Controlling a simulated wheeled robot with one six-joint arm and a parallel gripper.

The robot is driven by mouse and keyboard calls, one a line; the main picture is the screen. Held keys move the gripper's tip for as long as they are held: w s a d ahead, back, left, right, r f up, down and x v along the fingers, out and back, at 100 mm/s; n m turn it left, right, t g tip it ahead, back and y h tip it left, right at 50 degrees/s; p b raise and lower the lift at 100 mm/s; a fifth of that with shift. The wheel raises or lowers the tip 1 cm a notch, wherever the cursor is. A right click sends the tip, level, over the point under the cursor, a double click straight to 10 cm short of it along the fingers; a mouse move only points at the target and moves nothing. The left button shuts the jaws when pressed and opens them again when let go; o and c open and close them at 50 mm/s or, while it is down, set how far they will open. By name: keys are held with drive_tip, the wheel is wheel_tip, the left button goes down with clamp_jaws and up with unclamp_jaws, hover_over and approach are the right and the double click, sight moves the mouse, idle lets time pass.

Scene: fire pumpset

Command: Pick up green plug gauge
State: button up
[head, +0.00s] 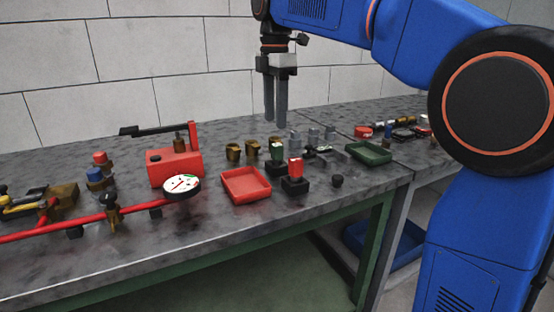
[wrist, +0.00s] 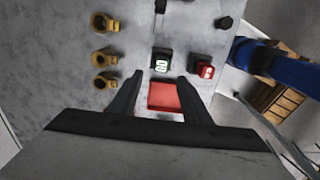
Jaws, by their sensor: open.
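The green plug gauge (head: 277,151) stands upright in a dark base on the grey bench in the head view, behind a red gauge (head: 295,167) in a black base. In the wrist view a dark block with white marks (wrist: 160,63) sits beside the red gauge (wrist: 202,69); its place fits the green gauge, but its green colour is hard to tell. My gripper (head: 276,123) is open and empty, pointing down above the bench behind the gauges. In the wrist view its fingertips (wrist: 160,77) lie on either side of the dark block, apart from it.
A red tray (head: 246,196) lies left of the gauges and a green tray (head: 369,153) right of them. Brass fittings (head: 233,151) and grey pieces (head: 313,136) stand close by. A red pump (head: 174,168) and a dial gauge (head: 182,187) are further left.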

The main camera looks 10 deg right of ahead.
sight(277, 144)
wheel_tip(277, 144, down, 5)
drive_tip(key=shift+r, duration=0.2)
drive_tip(key=shift+d+f, duration=0.15)
drive_tip(key=shift+f, duration=1.25)
drive_tip(key=shift+d+f, duration=0.1)
drive_tip(key=shift+f, duration=1.25)
drive_tip(key=shift+c, duration=0.4)
clamp_jaws()
